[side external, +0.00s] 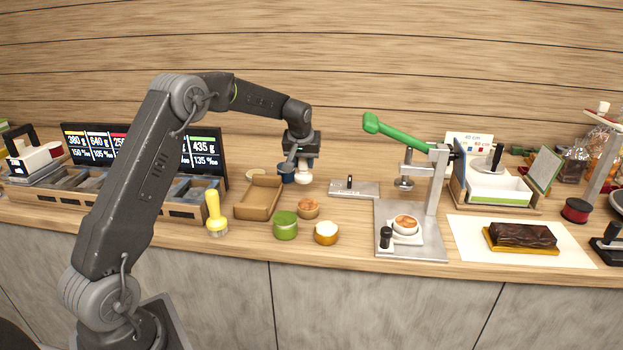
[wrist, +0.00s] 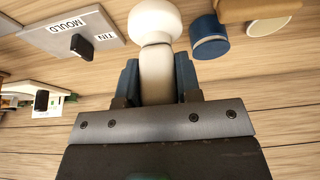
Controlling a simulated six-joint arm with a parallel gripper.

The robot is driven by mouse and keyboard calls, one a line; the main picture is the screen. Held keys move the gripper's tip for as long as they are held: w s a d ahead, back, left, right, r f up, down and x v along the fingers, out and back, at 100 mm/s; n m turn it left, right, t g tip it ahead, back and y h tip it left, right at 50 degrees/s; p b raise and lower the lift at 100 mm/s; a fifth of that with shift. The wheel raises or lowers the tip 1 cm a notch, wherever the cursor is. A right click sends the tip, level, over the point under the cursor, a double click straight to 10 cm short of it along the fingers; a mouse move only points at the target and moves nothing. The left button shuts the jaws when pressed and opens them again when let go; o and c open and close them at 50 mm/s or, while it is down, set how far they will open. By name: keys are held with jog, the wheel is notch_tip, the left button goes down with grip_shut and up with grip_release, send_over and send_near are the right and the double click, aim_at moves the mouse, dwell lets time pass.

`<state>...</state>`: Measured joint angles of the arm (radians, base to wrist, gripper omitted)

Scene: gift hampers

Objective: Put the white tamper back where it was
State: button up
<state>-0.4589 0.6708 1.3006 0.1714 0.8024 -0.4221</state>
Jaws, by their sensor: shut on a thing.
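The white tamper (wrist: 154,25) is between the two fingers of my gripper (wrist: 158,82), which is shut on it. Its rounded white end points away from the gripper. In the side external view the white tamper (side external: 304,174) hangs below my gripper (side external: 303,156), over the back part of the counter. I cannot tell whether its lower end touches the counter.
A dark blue pot (side external: 286,172) stands close by; it also shows in the wrist view (wrist: 209,37). A cardboard tray (side external: 259,198) is left, and a grey plate marked MOULD TIN (side external: 367,191) is right. A brown-topped round pot (side external: 308,208) stands in front.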

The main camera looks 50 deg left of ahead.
aim_at(311, 175)
jog(key=shift+w+d+f, duration=0.7)
jog(key=shift+w+f, duration=0.05)
jog(key=shift+w, duration=0.2)
jog(key=shift+f, duration=1.9)
jog(key=shift+f, duration=0.1)
jog(key=o, duration=1)
